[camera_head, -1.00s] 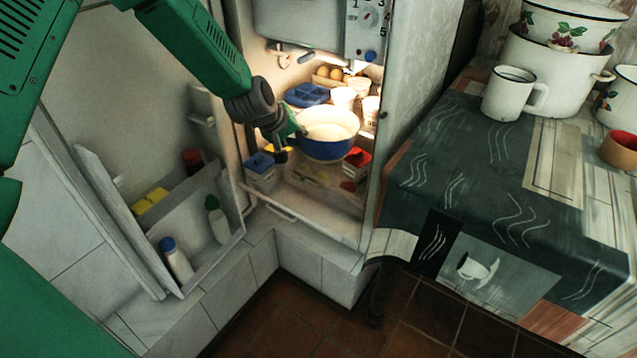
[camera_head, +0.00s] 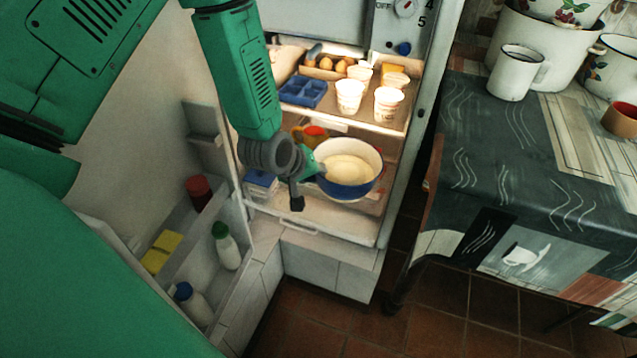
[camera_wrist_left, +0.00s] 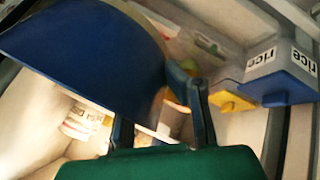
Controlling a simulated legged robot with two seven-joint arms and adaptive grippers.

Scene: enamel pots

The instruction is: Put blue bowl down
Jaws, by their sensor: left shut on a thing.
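The blue bowl (camera_head: 352,190) has a pale inside and a blue outside. It is at the front of the open fridge in the head view, in front of the lower shelf area. My left gripper (camera_head: 314,172) is shut on the bowl's left rim. In the left wrist view the bowl (camera_wrist_left: 95,60) fills the upper left, and the fingers of my left gripper (camera_wrist_left: 160,105) reach to its edge. Whether the bowl's base touches a surface is hidden. My right gripper is not in view.
The upper shelf holds white cups (camera_head: 349,96), a blue tray (camera_head: 303,91) and eggs. A rice box (camera_wrist_left: 282,70) with a blue lid stands beside the bowl. The open fridge door (camera_head: 205,255) holds bottles at left. A table (camera_head: 520,170) with enamel pots stands at right.

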